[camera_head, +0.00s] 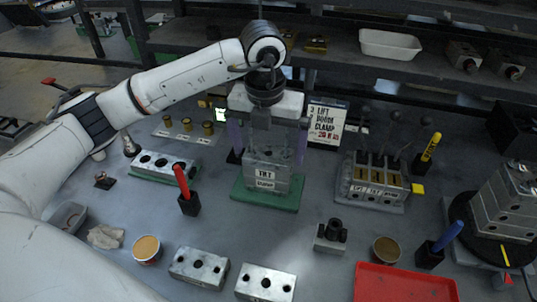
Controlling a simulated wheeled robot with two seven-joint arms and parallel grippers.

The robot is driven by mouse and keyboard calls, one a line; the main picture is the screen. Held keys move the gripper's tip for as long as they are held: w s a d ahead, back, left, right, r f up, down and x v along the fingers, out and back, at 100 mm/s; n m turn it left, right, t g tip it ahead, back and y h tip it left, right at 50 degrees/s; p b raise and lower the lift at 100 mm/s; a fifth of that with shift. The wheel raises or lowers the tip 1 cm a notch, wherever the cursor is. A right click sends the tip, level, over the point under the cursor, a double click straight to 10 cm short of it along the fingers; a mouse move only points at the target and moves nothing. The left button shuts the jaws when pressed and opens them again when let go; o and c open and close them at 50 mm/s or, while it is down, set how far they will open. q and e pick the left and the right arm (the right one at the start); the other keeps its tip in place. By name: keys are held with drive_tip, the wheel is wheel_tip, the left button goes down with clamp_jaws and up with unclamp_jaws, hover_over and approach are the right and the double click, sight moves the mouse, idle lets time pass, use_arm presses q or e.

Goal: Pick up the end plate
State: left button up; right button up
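My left gripper (268,150) points down over a grey metal block (266,178) with a label, standing on a green base (265,196). Its two purplish fingers are wide apart, one at each side of the block, with gaps visible; contact cannot be made out. No part is clearly marked as the end plate. Flat grey plates with holes may be it: one lies at front centre-left (199,268), one beside it to the right (266,283), and one on a green base (165,165) at the left. The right gripper is not in view.
A black holder with a red marker (182,182) stands left of the labelled block. A slotted rack (374,186) is to the right, a red tray (404,284) at the front right, and a stack of metal blocks (507,212) at the far right. A shelf runs along the back.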

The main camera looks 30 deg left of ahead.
sight(268, 154)
use_arm(q)
drive_tip(key=c, duration=1.2)
drive_tip(key=shift+o, duration=0.2)
drive_tip(key=shift+r, duration=0.15)
wheel_tip(268, 154, up, 18)
drive_tip(key=shift+p, duration=0.35)
